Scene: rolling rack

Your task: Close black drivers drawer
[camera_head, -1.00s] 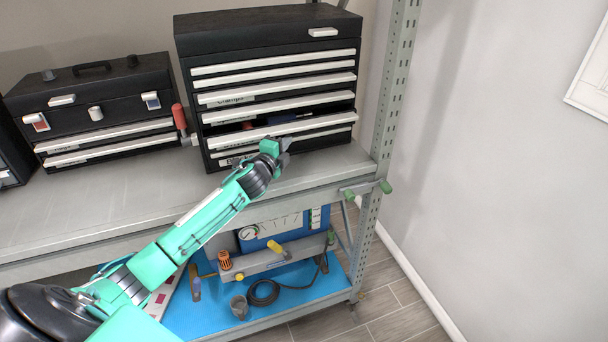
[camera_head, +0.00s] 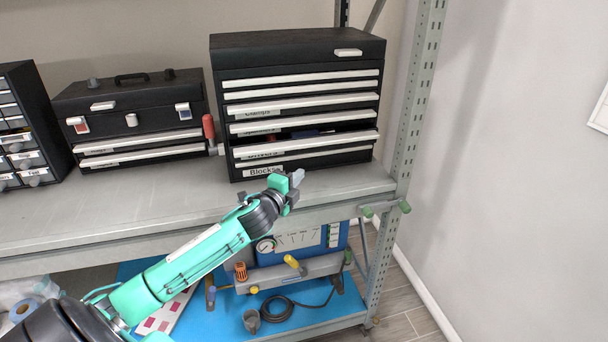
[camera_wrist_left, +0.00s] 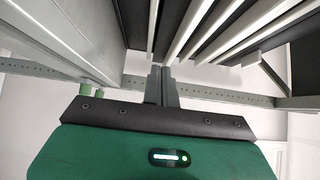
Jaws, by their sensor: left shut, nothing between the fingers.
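The black tool chest (camera_head: 297,52) stands on the grey shelf, with several white-edged drawers. The drivers drawer (camera_head: 320,143), second from the bottom and partly hard to read on its label, is pulled out somewhat. Dark contents show in the gap above its white edge. The blocks drawer (camera_head: 310,160) lies below it. My left gripper (camera_head: 297,178) is shut and empty, in front of and below the chest near the shelf's front edge, apart from the drawers. Its shut fingers (camera_wrist_left: 161,84) show in the left wrist view below the drawer edges (camera_wrist_left: 215,30). My right gripper is out of view.
A smaller black toolbox (camera_head: 130,105) and a red-handled tool (camera_head: 209,132) stand left of the chest. A small-parts cabinet (camera_head: 30,120) is at far left. The rack post (camera_head: 408,120) rises at the right. The shelf front (camera_head: 120,215) is clear.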

